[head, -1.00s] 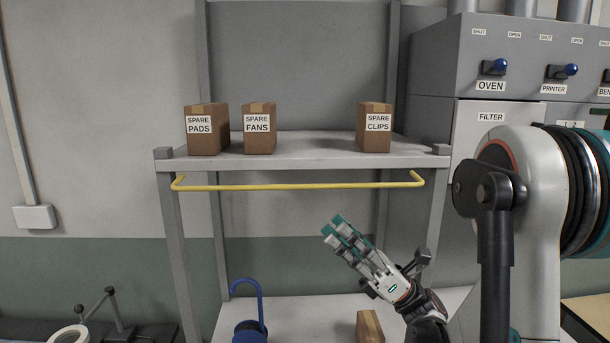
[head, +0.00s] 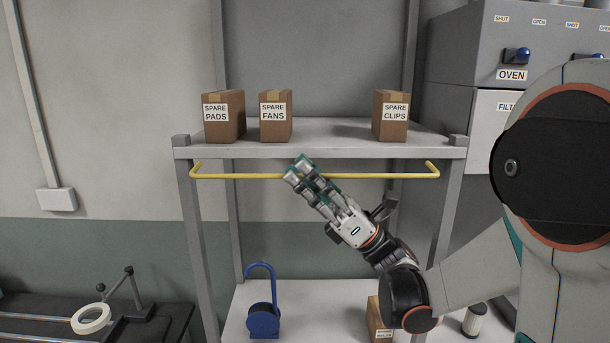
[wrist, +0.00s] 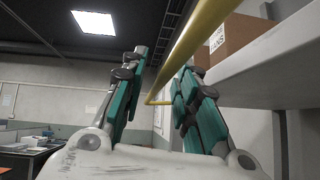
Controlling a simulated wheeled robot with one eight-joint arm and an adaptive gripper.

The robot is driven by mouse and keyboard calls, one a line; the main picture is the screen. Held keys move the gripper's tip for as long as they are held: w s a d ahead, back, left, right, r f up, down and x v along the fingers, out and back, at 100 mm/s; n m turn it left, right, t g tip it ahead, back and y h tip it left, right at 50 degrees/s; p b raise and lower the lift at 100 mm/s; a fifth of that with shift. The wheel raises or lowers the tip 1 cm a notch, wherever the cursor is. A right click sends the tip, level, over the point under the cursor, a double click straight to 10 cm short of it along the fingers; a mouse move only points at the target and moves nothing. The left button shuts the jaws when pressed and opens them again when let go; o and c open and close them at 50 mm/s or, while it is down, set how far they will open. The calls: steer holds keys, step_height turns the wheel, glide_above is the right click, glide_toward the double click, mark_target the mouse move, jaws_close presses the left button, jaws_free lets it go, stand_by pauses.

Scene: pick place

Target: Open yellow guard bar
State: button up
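The yellow guard bar (head: 370,176) runs level across the front of the shelf unit, just below the edge of its upper shelf. My gripper (head: 299,168) is at the middle of the bar, its fingertips overlapping it in the head view. I cannot tell whether either finger touches the bar.
Boxes marked SPARE PADS (head: 223,117), SPARE FANS (head: 276,116) and SPARE CLIPS (head: 391,116) stand on the upper shelf (head: 340,136). A blue object (head: 263,318) and a brown box (head: 379,320) are on the lower shelf. A grey cabinet (head: 470,60) stands at right.

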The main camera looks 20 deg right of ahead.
jaws_close()
steer(key=m+t+h, duration=0.1)
steer(key=r+m+t+h, duration=0.1)
steer(key=m, duration=0.1)
steer(key=m+t+h+p, duration=0.1)
steer(key=m+t, duration=0.1)
steer(key=shift+r, duration=0.25)
steer(key=shift+r+m+t+h+p, duration=0.25)
steer(key=shift+m+t+h, duration=0.35)
steer(key=shift+m, duration=0.35)
steer(key=shift+r+m+t+h+p, duration=0.1)
steer(key=shift+m+t+h+p, duration=0.2)
steer(key=shift+m+t+h, duration=0.45)
steer(key=shift+w+g, duration=0.1)
steer(key=shift+g, duration=0.15)
